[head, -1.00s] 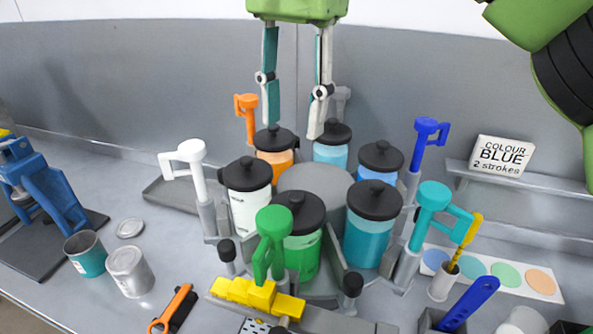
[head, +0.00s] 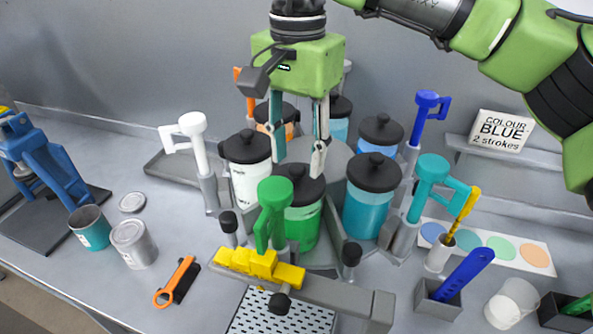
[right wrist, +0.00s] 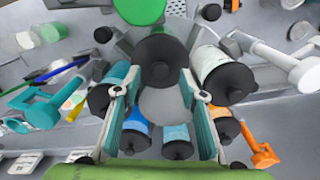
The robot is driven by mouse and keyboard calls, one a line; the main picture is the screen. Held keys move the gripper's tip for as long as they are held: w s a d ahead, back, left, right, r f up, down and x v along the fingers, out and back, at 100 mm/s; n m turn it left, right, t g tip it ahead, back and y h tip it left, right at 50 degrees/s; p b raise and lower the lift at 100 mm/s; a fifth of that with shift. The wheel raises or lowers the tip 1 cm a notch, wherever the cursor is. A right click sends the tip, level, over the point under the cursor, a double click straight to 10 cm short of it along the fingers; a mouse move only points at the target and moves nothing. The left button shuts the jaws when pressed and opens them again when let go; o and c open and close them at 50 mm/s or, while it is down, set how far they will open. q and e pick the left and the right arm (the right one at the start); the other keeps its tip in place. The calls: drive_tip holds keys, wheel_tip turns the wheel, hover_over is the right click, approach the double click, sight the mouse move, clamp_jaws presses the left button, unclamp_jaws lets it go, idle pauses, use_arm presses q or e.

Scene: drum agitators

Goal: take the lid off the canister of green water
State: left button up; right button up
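The canister of green water (head: 303,230) stands upright at the front of the ring of canisters, partly hidden by a green pump handle (head: 272,215). Its black lid (head: 299,192) is on. My right gripper (head: 298,168) points down just above this lid, its two fingers apart on either side of the lid's top. In the right wrist view the lid (right wrist: 162,60) lies between and just beyond the open fingertips (right wrist: 160,76), with nothing held. I cannot tell whether a fingertip touches the lid. My left gripper is not in view.
White (head: 246,175), teal (head: 367,213), blue and orange canisters surround a grey hub (head: 330,165). Upright pump handles in white, blue and teal stand close around them. A yellow block (head: 258,264) lies in front.

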sight(297, 166)
drive_tip(key=shift+w+f, duration=0.1)
drive_tip(key=shift+f, duration=0.65)
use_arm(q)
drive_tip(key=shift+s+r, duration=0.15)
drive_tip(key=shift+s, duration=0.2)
use_arm(e)
drive_tip(key=c, duration=1)
drive_tip(key=shift+c, duration=0.2)
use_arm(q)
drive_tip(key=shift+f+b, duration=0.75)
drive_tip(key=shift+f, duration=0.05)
use_arm(e)
wheel_tip(297, 166, up, 10)
